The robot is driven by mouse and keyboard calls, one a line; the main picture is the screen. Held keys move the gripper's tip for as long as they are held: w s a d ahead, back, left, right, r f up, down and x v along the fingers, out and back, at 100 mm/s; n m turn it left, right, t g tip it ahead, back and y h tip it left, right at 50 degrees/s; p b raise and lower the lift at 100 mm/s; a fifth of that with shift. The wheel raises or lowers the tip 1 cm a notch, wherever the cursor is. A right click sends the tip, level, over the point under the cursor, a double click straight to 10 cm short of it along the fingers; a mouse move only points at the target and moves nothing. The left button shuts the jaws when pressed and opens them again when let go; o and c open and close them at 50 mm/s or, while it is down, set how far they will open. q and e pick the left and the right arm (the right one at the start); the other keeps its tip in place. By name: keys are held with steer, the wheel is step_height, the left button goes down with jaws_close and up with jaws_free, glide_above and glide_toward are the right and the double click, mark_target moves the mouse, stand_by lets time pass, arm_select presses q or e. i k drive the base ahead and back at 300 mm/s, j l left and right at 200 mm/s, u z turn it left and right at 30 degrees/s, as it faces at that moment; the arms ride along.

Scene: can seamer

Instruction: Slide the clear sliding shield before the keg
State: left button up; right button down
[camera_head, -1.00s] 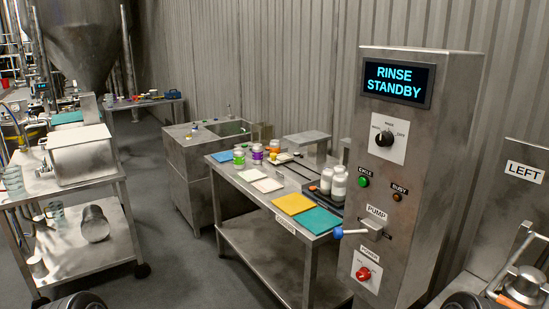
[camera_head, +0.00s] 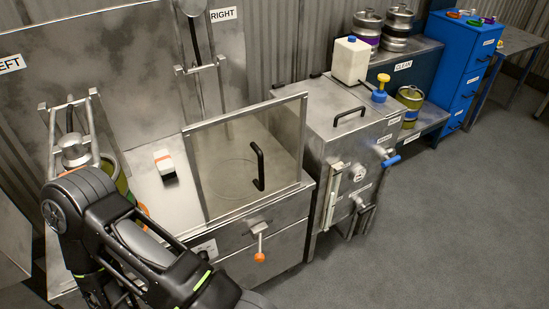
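The clear sliding shield (camera_head: 225,165) is a framed see-through panel with a black upright handle (camera_head: 258,166). It stands upright at the front of the right-hand station, under the RIGHT sign (camera_head: 223,15). A keg (camera_head: 122,183), with a green-yellow side, stands at the left-hand station below a metal clamp head (camera_head: 74,151). The keg is mostly hidden behind my black arm, and the shield is to its right. My arm fills the lower left foreground, and no gripper fingers show. Neither gripper is in view.
An orange-knobbed lever (camera_head: 260,256) sticks out below the shield. A steel cabinet (camera_head: 345,125) with a blue-handled valve stands to the right. Open floor lies at the lower right.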

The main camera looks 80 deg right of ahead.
mark_target(240, 160)
steer(key=z, duration=2.5)
